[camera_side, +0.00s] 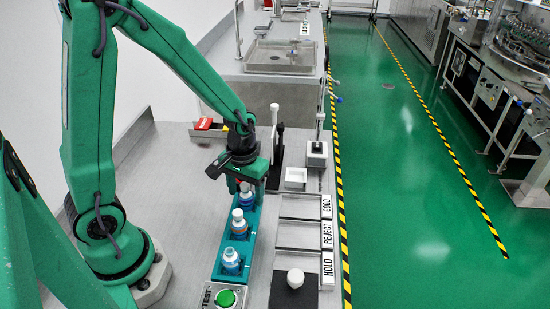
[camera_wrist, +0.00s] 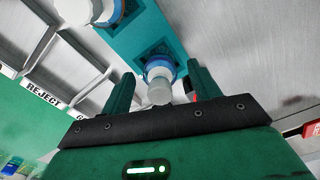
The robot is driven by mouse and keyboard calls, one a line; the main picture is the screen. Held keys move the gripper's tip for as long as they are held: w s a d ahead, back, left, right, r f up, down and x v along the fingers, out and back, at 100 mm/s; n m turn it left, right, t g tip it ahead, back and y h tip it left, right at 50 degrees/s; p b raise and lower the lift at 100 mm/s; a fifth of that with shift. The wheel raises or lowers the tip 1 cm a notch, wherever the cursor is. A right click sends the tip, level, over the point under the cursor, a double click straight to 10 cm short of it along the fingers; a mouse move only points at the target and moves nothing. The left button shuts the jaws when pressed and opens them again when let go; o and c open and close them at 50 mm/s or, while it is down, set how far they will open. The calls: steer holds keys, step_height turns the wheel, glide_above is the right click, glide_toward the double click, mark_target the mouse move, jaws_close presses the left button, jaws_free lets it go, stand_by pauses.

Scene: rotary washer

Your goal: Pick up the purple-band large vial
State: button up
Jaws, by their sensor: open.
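My gripper (camera_side: 247,181) is open and points down over the far end of a teal rack (camera_side: 218,268). In the wrist view its two fingers (camera_wrist: 162,74) stand on either side of a white-capped vial (camera_wrist: 159,91), with gaps on both sides. This vial, with a blue body, also shows in the side view (camera_side: 246,199) just below my gripper. I cannot make out a purple band on any vial; my gripper may hide part of the rack.
Trays labelled GOOD (camera_side: 326,206), REJECT (camera_side: 327,236) and HOLD (camera_side: 328,268) lie right of the rack. A green TEST button (camera_side: 226,298) and a white knob on a dark pad (camera_side: 295,278) are in front. A red item (camera_side: 204,124) and a black stand (camera_side: 274,115) are behind.

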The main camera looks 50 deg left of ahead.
stand_by(0.3)
steer(key=c, duration=1.1)
steer(key=shift+r, duration=0.2)
steer(key=shift+r, duration=4.85)
